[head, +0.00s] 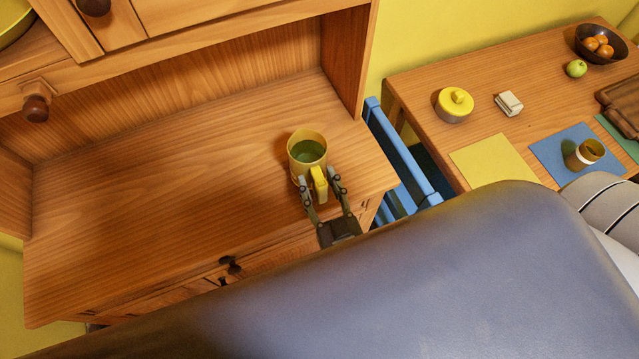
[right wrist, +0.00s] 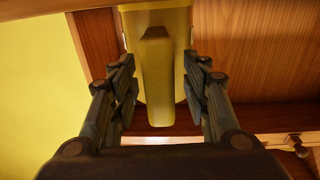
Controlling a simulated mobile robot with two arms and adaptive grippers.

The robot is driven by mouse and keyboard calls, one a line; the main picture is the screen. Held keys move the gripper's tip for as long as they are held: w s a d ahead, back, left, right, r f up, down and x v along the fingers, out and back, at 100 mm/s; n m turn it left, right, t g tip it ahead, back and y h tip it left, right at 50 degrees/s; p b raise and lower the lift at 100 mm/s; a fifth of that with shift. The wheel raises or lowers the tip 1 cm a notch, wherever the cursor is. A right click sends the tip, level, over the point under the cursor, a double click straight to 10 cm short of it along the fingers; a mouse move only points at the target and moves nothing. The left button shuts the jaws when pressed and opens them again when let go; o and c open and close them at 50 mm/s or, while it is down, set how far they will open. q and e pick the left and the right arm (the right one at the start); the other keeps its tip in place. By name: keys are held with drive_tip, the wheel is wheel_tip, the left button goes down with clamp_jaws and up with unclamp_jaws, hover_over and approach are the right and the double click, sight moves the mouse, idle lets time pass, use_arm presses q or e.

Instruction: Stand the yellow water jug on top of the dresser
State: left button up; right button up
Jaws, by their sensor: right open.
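The yellow water jug (head: 307,150) stands upright on the wooden top of the dresser (head: 150,210), near its right end. Its handle faces my right gripper (head: 322,186). The right gripper is open, with one finger on each side of the handle. In the right wrist view the jug (right wrist: 155,60) fills the top middle, and its handle lies between the spread fingers of the gripper (right wrist: 160,95). I cannot tell whether a finger touches the handle. My left gripper is not in view.
The dresser's upper cabinet and side panel rise behind the jug. A blue chair (head: 405,165) stands between the dresser and a wooden table (head: 430,85). The dresser top left of the jug is clear.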

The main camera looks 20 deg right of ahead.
drive_tip(key=shift+s, duration=0.1)
drive_tip(key=shift+s+a+p, duration=0.1)
drive_tip(key=shift+s+p, duration=0.45)
drive_tip(key=shift+s, duration=3.3)
drive_tip(key=s, duration=1.2)
drive_tip(key=shift+a, duration=0.15)
